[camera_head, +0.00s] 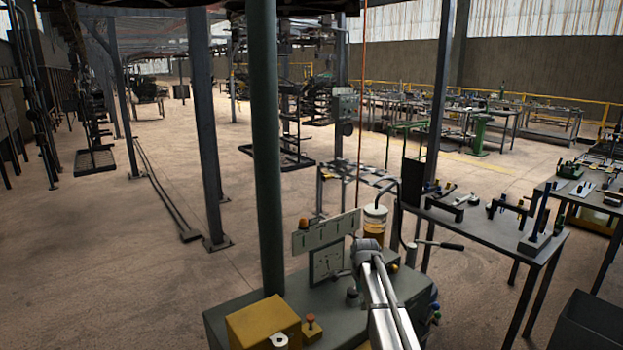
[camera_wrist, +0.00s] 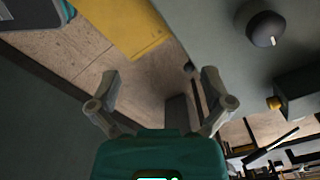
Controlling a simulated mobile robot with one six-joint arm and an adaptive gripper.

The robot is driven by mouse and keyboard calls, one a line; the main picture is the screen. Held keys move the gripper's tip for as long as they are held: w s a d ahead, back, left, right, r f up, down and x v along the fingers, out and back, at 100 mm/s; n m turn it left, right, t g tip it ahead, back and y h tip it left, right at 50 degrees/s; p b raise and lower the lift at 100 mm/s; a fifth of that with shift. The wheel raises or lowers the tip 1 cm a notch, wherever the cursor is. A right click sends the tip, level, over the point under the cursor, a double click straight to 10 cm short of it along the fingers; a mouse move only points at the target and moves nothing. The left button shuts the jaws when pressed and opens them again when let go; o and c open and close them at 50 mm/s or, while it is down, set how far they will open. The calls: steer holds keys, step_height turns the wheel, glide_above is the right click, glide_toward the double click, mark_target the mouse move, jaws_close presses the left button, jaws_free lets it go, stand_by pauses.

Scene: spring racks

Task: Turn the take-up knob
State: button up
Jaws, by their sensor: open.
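A dark round knob (camera_wrist: 264,28) with a pale pointer mark sits on a grey-green surface at the upper right of the wrist view. A dark knob (camera_head: 352,296) also stands on the machine's top in the head view, left of my arm. I cannot tell for certain which knob is the take-up knob. My gripper (camera_wrist: 160,78) is open and empty in the wrist view, its fingers spread with floor visible between them. The round knob lies beyond and right of the right finger, apart from it. In the head view my arm hides the fingers.
A workbench (camera_head: 480,228) with tools stands right. Open floor lies left.

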steer(key=s+f+n+b, duration=0.2)
steer(key=s+n, duration=0.6)
steer(key=s, duration=0.6)
steer(key=s+f+n+b, duration=0.2)
steer(key=s+n, duration=0.7)
steer(key=s, duration=0.5)
steer(key=shift+s+d+f, duration=0.15)
steer(key=shift+d+f, duration=0.05)
steer(key=shift+d, duration=0.25)
stand_by(0.5)
